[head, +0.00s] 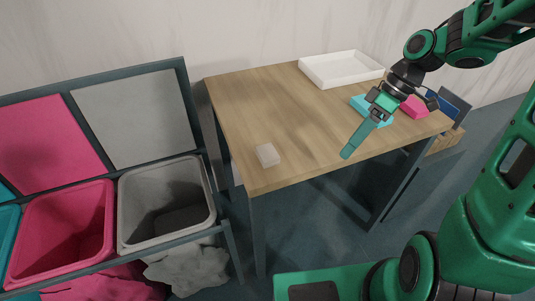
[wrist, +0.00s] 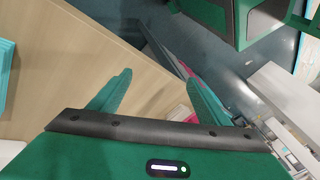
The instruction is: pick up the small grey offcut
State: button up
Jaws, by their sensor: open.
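The small grey offcut (head: 267,155) is a pale block lying on the wooden table (head: 240,110), close to its front left edge. My gripper (head: 347,152) is over the front right part of the table, to the right of the offcut and well apart from it. In the wrist view, my gripper's two green fingers (wrist: 155,72) stand apart with nothing between them. The offcut does not show in the wrist view.
A white tray (head: 342,69) sits at the table's back. A teal piece (head: 360,104) and a pink piece (head: 413,106) lie near my gripper. Pink (head: 70,235) and grey (head: 165,208) bins stand left of the table. The table's left half is otherwise clear.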

aim_at(268, 152)
jog(key=w+a+n+y, duration=0.1)
jog(key=a+n, duration=0.1)
jog(key=w+a+n+y, duration=0.1)
jog(key=a, duration=0.1)
jog(key=w+a+f+n+y, duration=0.1)
jog(key=w+a+n, duration=0.1)
jog(key=shift+a+n+g, duration=0.15)
jog(key=shift+n+g, duration=0.15)
jog(key=shift+g, duration=0.1)
jog(key=a+n+y, duration=0.1)
jog(key=w+a+n+y, duration=0.1)
jog(key=a+r+n+g+y, duration=0.1)
jog(key=n, duration=0.1)
jog(key=shift+w+a, duration=0.3)
jog(key=shift+w, duration=0.1)
jog(key=shift+w+a+r+n+y, duration=0.2)
jog(key=shift+a+n+y, duration=0.25)
jog(key=shift+n+y, duration=0.2)
jog(key=shift+s+a, duration=0.1)
jog(key=shift+a, duration=0.25)
jog(key=x, duration=1)
jog(key=shift+s+f, duration=0.15)
jog(key=shift+s, duration=0.1)
jog(key=c, duration=1.2)
